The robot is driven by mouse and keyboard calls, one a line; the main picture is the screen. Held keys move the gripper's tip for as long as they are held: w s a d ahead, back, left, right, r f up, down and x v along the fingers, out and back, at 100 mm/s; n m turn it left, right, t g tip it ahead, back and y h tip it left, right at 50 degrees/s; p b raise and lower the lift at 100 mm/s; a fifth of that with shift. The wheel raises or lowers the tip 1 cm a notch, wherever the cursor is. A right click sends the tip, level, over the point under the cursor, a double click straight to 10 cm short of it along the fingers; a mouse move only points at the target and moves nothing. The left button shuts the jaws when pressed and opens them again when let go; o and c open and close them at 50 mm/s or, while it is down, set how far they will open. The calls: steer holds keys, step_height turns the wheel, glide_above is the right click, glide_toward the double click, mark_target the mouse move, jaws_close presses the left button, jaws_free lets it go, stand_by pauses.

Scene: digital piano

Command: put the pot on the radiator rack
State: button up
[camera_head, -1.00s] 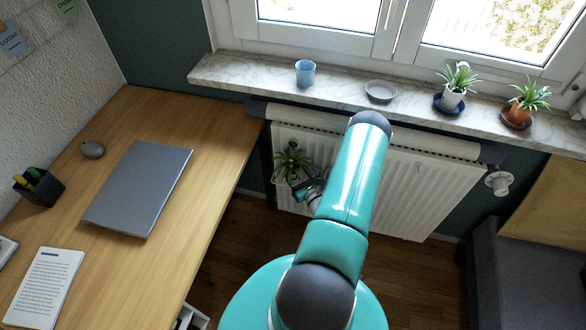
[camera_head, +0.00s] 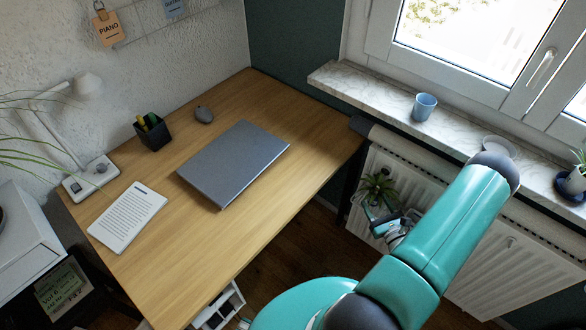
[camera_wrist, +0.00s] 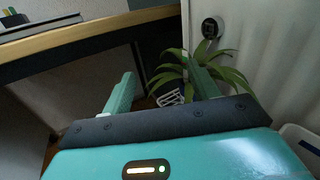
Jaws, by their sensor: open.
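A potted plant with long green leaves (camera_head: 377,187) is by the left end of the radiator in the head view. In the wrist view its leaves (camera_wrist: 230,75) spread around the right finger, and a dark pot with white marks (camera_wrist: 168,93) shows between the fingers, beyond them. My gripper (camera_wrist: 165,92) is open, with nothing seen gripped. In the head view my gripper (camera_head: 390,222) is just below and right of the plant, partly covering its pot. A white rack edge shows by the plant, but I cannot tell whether the pot rests on it.
The white radiator (camera_head: 500,250) hangs below the marble sill (camera_head: 445,130), which holds a blue cup (camera_head: 424,106), a grey dish (camera_head: 499,146) and a potted plant (camera_head: 576,178). The wooden desk (camera_head: 265,215) stands left, with a laptop (camera_head: 235,162) on it.

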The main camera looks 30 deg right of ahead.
steer(key=w+a+r+n+g+y, duration=0.1)
steer(key=w+a+r+n+y, duration=0.3)
steer(key=r+n+y, duration=0.15)
steer(key=w+a+r+n+g+y, duration=0.1)
steer(key=w+a+r+n+y, duration=0.35)
steer(key=r, duration=0.25)
steer(key=a+r+n+g+y, duration=0.5)
steer(key=a+r+n+g, duration=0.4)
steer(key=a+r, duration=0.3)
steer(key=s+a+r+n+g+h, duration=0.6)
steer(key=a+r+n, duration=0.35)
steer(key=a, duration=0.25)
steer(key=s+a+r+n+t+h, duration=0.2)
steer(key=s+r+n+t+h, duration=0.2)
steer(key=s+r+n+h, duration=0.2)
step_height(320, 180, up, 4)
steer(key=shift+s+a+f+n+h, duration=0.25)
steer(key=shift+s+n+h, duration=0.2)
steer(key=shift+n, duration=0.6)
